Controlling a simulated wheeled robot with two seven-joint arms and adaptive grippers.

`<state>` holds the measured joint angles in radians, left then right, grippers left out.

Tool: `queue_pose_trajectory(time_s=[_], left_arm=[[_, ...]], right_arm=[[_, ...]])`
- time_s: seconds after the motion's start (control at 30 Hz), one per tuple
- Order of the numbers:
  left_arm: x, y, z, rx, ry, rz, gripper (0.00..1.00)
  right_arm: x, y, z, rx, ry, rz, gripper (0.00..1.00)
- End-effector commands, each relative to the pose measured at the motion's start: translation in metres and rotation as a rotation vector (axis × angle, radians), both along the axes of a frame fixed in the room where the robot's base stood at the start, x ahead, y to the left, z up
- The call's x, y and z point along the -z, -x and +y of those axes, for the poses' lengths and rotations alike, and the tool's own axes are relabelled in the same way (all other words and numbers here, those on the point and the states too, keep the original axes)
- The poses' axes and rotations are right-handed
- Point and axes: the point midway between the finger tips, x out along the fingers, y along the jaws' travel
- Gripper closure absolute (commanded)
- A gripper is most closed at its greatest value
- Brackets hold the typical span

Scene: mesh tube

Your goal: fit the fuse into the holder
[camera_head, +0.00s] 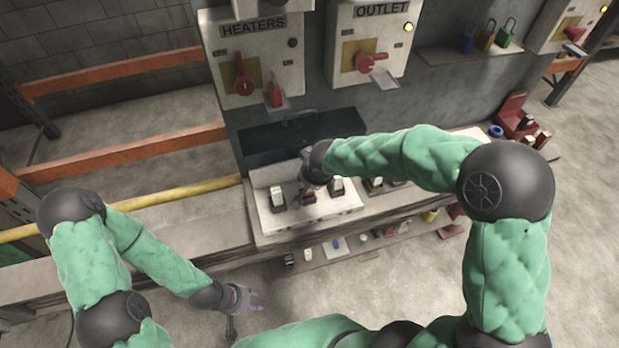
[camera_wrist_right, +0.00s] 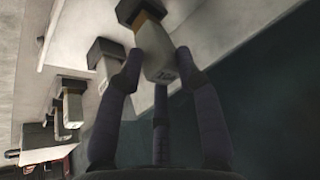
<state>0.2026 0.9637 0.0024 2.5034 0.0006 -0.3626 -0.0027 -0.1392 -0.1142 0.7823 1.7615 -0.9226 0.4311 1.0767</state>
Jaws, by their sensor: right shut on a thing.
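My right gripper (camera_head: 311,186) is above the white fuse panel (camera_head: 262,225), partly hidden by its own arm. In the head view the middle dark-brown holder (camera_head: 308,198) lies just under the gripper, between two white fuses in dark holders, left (camera_head: 277,196) and right (camera_head: 337,185). My left gripper (camera_head: 247,297) is open and empty, low in front of the bench.
The HEATERS box (camera_head: 262,55) and OUTLET box (camera_head: 372,45) with red handles hang on the wall behind. A lower shelf (camera_head: 330,250) holds small items. A red rack (camera_head: 517,118) stands at right. A yellow rail (camera_head: 180,195) runs left.

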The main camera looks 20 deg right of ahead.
Motion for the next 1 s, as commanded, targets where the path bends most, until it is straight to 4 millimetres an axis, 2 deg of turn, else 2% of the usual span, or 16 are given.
queue_pose_trajectory(time_s=[0.2, 0.23, 0.33, 0.67, 0.7, 0.73, 0.77, 1.0], left_arm=[[-0.013, 0.0, 0.0, 0.0, 0.0, 0.0, 0.6], [-0.007, 0.0, 0.0, 0.0, 0.0, 0.0, 0.6], [-0.001, 0.0, 0.0, 0.0, 0.0, 0.0, 0.6], [-0.001, 0.0, 0.0, 0.0, 0.0, 0.0, 0.6], [-0.001, 0.0, 0.0, 0.0, 0.0, 0.0, 0.6], [-0.001, 0.0, 0.0, 0.0, 0.0, 0.0, 0.6], [-0.001, 0.0, 0.0, 0.0, 0.0, 0.0, 0.6], [-0.001, 0.0, 0.0, 0.0, 0.0, 0.0, 0.6]], right_arm=[[-0.001, -0.008, 0.001, 0.0, 0.005, 0.083, 1.0], [0.01, -0.007, 0.001, 0.0, 0.006, 0.082, 1.0], [0.023, -0.007, 0.0, -0.002, 0.005, 0.079, 1.0], [0.027, -0.007, 0.001, 0.0, 0.004, 0.076, 1.0], [0.027, -0.007, 0.001, 0.0, 0.005, 0.077, 0.54], [0.027, -0.007, 0.001, 0.0, 0.006, 0.076, 0.45], [0.027, -0.007, 0.001, 0.0, 0.006, 0.076, 0.41], [0.027, -0.007, 0.001, -0.001, 0.005, 0.076, 0.41]])
